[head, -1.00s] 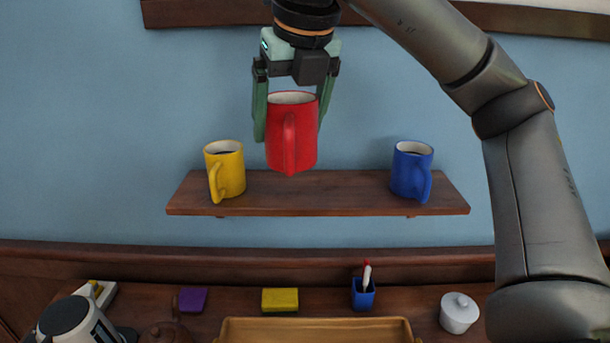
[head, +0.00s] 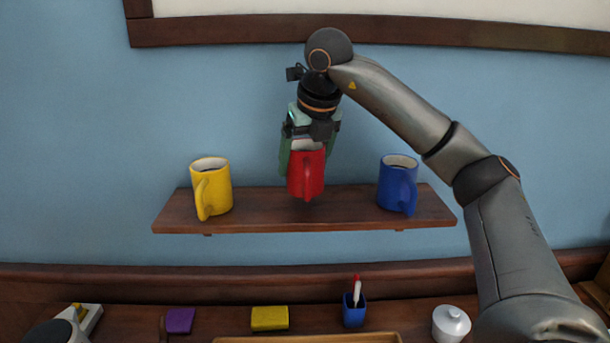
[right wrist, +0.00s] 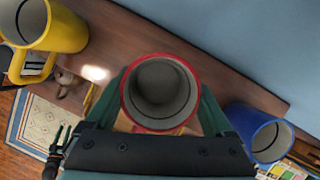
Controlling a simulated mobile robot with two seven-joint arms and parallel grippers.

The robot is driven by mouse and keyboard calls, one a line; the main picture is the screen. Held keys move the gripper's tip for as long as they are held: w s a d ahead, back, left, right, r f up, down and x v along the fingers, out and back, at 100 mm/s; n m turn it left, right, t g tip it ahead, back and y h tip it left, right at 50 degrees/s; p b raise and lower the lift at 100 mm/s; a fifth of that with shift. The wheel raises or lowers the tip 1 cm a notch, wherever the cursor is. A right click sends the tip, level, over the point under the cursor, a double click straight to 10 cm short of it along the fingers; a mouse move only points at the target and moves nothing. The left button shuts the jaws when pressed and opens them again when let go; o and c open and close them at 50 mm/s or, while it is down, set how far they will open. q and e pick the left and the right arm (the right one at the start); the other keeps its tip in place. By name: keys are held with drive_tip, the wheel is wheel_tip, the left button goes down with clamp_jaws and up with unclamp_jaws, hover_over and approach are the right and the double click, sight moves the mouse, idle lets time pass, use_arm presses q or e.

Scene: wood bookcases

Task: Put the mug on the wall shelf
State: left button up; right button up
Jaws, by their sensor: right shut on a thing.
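My right gripper (head: 309,150) is shut on the red mug (head: 305,176) and holds it upright between the yellow and blue mugs. The red mug's handle faces the head camera. In the head view it overlaps the wooden wall shelf (head: 260,215), its base close to the shelf's top; I cannot tell if it touches. In the right wrist view the red mug (right wrist: 162,92) sits between the fingers, empty inside, with the shelf (right wrist: 215,80) behind it. My left gripper is not in view.
A yellow mug (head: 212,187) stands on the shelf's left part and a blue mug (head: 397,184) on its right part. Bare shelf lies on both sides of the red mug.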

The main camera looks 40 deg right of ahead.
drive_tip(key=shift+d+f, duration=0.15)
drive_tip(key=shift+f, duration=1.5)
drive_tip(key=shift+f, duration=0.15)
drive_tip(key=o, duration=1.4)
drive_tip(key=shift+r, duration=0.25)
drive_tip(key=v, duration=1.1)
drive_tip(key=shift+r, duration=0.35)
